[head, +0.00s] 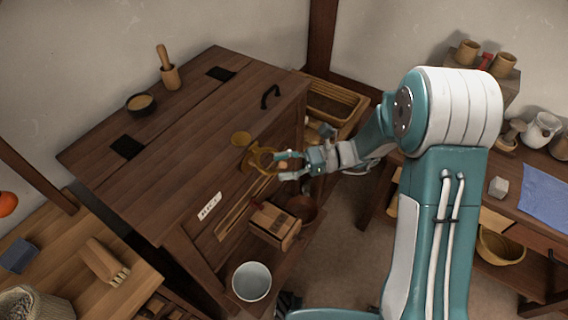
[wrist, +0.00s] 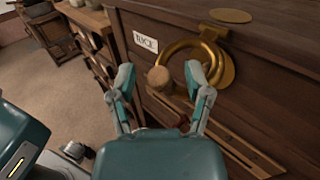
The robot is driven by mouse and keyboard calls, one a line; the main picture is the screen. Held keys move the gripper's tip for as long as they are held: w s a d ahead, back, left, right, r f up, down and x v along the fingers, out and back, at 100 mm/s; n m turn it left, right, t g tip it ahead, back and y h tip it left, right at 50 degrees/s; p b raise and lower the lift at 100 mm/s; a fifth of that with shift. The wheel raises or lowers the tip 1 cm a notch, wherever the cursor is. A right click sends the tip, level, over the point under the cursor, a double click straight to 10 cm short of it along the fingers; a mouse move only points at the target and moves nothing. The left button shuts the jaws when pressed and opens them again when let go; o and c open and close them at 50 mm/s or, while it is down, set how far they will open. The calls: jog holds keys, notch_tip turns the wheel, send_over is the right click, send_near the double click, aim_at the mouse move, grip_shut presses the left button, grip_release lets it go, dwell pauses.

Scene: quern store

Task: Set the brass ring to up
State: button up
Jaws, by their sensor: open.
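The brass ring (wrist: 178,46) hangs from a brass plate on the dark wooden chest front, with a round wooden knob (wrist: 158,79) on its outer side. In the wrist view the ring stands out to the left of its plate, with the knob at its left end. My gripper (wrist: 160,80) is open, one finger on each side of the knob. I cannot tell whether either finger touches it. In the head view the ring (head: 257,172) is at the chest's front, partly hidden by my gripper (head: 282,166).
A brass disc (head: 241,137) and a white label (head: 210,206) are on the chest (head: 180,150). Below stand a wooden box (head: 274,226), a brown bowl (head: 301,207) and a white bowl (head: 251,281). A bench with a blue cloth (head: 545,194) is at right.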

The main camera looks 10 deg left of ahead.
jog(key=shift+a, duration=0.2)
grip_shut()
jog(key=shift+r, duration=0.1)
